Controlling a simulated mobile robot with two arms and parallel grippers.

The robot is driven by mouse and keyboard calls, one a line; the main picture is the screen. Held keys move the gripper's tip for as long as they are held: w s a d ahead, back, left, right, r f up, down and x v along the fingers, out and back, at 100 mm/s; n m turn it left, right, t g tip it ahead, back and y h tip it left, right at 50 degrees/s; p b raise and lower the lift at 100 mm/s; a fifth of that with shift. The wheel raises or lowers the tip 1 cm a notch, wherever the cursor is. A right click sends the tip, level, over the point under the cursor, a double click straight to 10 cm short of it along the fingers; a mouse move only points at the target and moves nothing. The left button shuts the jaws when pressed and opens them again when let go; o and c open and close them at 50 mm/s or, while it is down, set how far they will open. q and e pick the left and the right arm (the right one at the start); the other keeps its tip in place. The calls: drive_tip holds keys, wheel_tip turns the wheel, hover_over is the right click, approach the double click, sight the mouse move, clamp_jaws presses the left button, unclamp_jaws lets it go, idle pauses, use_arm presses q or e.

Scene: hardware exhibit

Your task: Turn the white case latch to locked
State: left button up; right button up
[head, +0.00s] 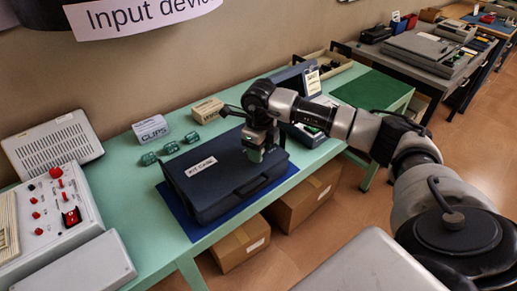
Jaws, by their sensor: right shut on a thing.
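A dark case (215,177) labelled "KIT CASE" lies closed on a blue mat (287,178) on the green table. A handle shows on its front side. My right gripper (255,154) points down at the right part of the case lid, near its back edge. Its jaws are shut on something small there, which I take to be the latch. The fingers hide it, so I cannot see its white colour or how it is turned. My left gripper is not in view.
Green clips (170,148) and a CLIPS box (151,129) stand behind the case; another box (208,110) is close by. A second dark open case (307,137) is right of my gripper. A control panel (48,212) stands at left. Cardboard boxes (302,199) sit under the table.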

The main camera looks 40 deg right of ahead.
drive_tip(key=shift+s+m, duration=0.15)
drive_tip(key=shift+m, duration=1.85)
drive_tip(key=shift+d, duration=0.1)
drive_tip(key=o, duration=0.9)
drive_tip(key=shift+r, duration=0.15)
wheel_tip(320, 180, up, 11)
drive_tip(key=shift+f+b, duration=0.2)
drive_tip(key=shift+b, duration=0.4)
